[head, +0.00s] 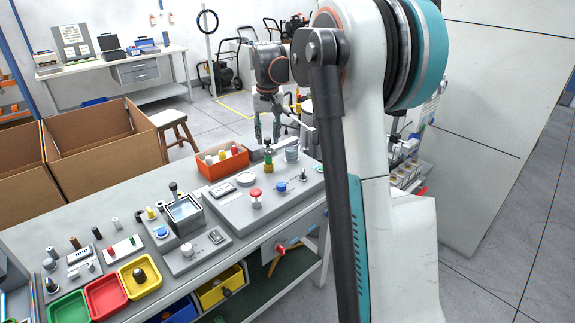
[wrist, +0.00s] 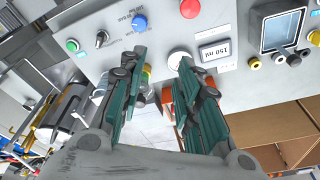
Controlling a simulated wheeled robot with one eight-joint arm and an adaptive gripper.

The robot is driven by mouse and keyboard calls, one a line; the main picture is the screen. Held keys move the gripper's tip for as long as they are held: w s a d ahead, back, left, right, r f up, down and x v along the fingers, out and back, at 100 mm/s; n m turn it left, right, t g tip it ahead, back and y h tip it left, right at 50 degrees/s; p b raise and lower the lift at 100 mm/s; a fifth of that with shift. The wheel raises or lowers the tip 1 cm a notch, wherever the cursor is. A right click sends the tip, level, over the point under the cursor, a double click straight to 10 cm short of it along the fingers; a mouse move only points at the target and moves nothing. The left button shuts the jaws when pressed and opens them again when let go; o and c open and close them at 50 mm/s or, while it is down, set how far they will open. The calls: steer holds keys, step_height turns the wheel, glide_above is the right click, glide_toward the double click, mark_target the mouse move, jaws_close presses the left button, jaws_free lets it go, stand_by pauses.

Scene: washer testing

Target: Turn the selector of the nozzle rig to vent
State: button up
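The nozzle rig (head: 228,205) is a grey panel on the bench; it also fills the top of the wrist view (wrist: 245,20). It carries a red knob (head: 255,197), a blue knob (head: 281,187), a white round dial (head: 246,179) and a display reading 150 ml (wrist: 216,50). A small dark lever switch (wrist: 101,38), which looks like the selector, sits beside the blue knob; its labels are too small to read. My gripper (head: 267,138) hangs above the rig's back edge, fingers downward. In the wrist view my gripper (wrist: 160,57) is open and empty, clear of the lever.
An orange bin with bottles (head: 222,163) stands behind the rig. A green and yellow nozzle piece (head: 268,160) and a grey cylinder (head: 291,154) stand at its back edge. A square basin (head: 184,213) is to its left. Coloured trays (head: 106,296) lie front left.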

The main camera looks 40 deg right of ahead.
steer(key=w+d+f+m+g+p, duration=0.15)
steer(key=d+f, duration=0.35)
steer(key=d, duration=0.5)
glide_above(303, 173)
step_height(303, 173, down, 4)
steer(key=shift+m+y, duration=0.4)
steer(key=shift+m, duration=0.05)
step_height(303, 173, down, 14)
steer(key=b, duration=0.3)
steer(key=shift+b, duration=0.4)
jaws_close()
